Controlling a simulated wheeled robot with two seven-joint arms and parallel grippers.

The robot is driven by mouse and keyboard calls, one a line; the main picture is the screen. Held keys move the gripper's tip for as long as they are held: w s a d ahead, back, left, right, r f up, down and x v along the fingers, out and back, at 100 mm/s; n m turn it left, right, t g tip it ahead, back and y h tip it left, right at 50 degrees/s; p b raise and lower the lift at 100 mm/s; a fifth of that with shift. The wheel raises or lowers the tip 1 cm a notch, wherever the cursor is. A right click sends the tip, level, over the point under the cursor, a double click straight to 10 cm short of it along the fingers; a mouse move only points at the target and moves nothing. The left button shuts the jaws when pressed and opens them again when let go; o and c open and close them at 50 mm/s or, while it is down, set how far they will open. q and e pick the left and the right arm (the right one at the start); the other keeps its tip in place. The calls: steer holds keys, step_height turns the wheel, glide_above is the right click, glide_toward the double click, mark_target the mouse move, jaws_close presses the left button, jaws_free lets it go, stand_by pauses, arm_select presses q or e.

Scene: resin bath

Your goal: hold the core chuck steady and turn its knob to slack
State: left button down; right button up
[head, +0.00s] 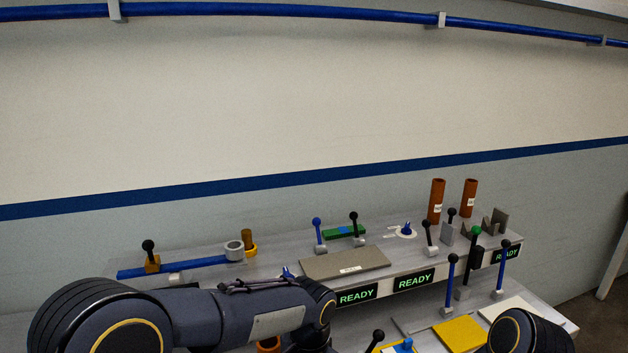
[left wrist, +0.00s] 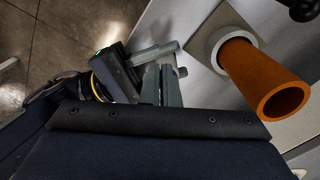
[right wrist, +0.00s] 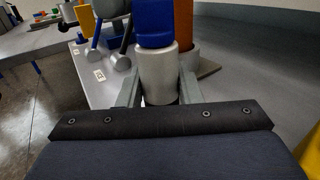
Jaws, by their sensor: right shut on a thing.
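In the right wrist view my right gripper (right wrist: 158,92) is shut on a pale grey cylinder (right wrist: 158,70) with a blue upper part (right wrist: 153,22); it looks like the core chuck. Which part is the knob I cannot tell. In the left wrist view my left gripper (left wrist: 162,80) has its fingers close together, empty, apart from an orange tube (left wrist: 265,80) on a square grey base. In the head view my left arm reaches across the bottom, its fingertips hidden. My right arm shows at bottom right, its gripper outside the picture.
A bench top (head: 290,253) carries several upright levers, a flat grey-brown plate (head: 345,262) and two orange tubes (head: 436,200). Green READY displays (head: 414,281) line its front. A yellow plate (head: 460,333) lies lower right. In the right wrist view an orange column (right wrist: 187,30) stands close behind the cylinder.

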steer(key=shift+s+a, duration=0.1)
arm_select(q)
step_height(320, 180, up, 6)
steer(key=shift+s, duration=0.3)
stand_by(0.3)
steer(key=shift+a, duration=0.1)
step_height(320, 180, down, 6)
steer(key=w+a, duration=0.1)
steer(key=shift+w+a, duration=0.3)
stand_by(0.5)
steer(key=shift+w+d, duration=0.15)
steer(key=shift+d, duration=0.15)
stand_by(0.7)
